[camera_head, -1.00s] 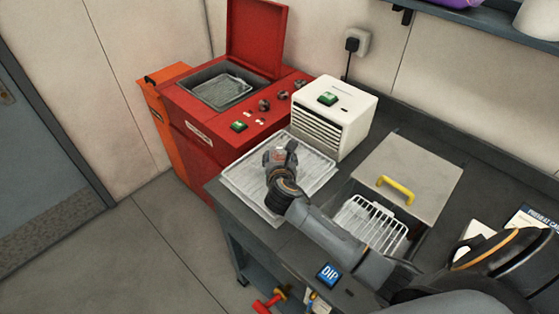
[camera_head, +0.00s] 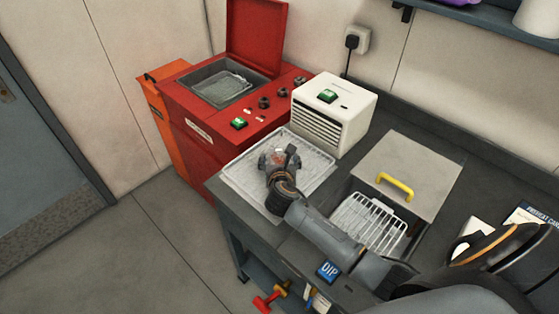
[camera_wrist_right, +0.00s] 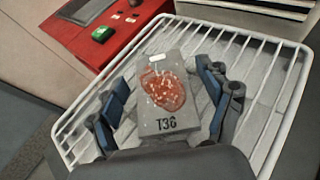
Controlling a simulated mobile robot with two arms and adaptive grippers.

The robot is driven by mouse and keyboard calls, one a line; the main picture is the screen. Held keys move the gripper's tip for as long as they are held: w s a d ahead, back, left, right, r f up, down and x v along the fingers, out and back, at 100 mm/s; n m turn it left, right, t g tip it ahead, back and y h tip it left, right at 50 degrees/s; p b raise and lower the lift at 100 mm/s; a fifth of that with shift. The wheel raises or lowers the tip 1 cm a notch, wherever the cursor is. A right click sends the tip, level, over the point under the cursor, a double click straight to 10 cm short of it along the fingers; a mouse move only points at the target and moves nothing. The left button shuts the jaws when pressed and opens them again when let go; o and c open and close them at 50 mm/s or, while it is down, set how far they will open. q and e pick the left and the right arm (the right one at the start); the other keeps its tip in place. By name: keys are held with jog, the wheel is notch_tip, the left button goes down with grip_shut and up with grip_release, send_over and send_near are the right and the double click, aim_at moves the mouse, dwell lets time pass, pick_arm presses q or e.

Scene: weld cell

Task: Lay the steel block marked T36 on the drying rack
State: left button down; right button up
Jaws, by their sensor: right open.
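The steel block marked T36 (camera_wrist_right: 163,96) is grey with a red patch speckled white on its upper face. It lies on the white wire drying rack (camera_wrist_right: 262,50), between the open blue-padded fingers of my right gripper (camera_wrist_right: 165,100), with gaps at its sides. In the head view the rack (camera_head: 243,178) sits on the bench in front of the white heater box. My right gripper (camera_head: 279,158) is over the rack there and hides most of the block. My left gripper is not in view.
A red machine (camera_head: 215,125) with an open lid and a basket inside stands left of the bench. A white louvred box (camera_head: 334,112) stands behind the rack. Right of the rack is a dip tank with a wire basket (camera_head: 370,222) and a yellow-handled lid (camera_head: 408,170).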

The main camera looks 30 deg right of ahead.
jog(key=v, duration=1.2)
jog(key=shift+b, duration=0.4)
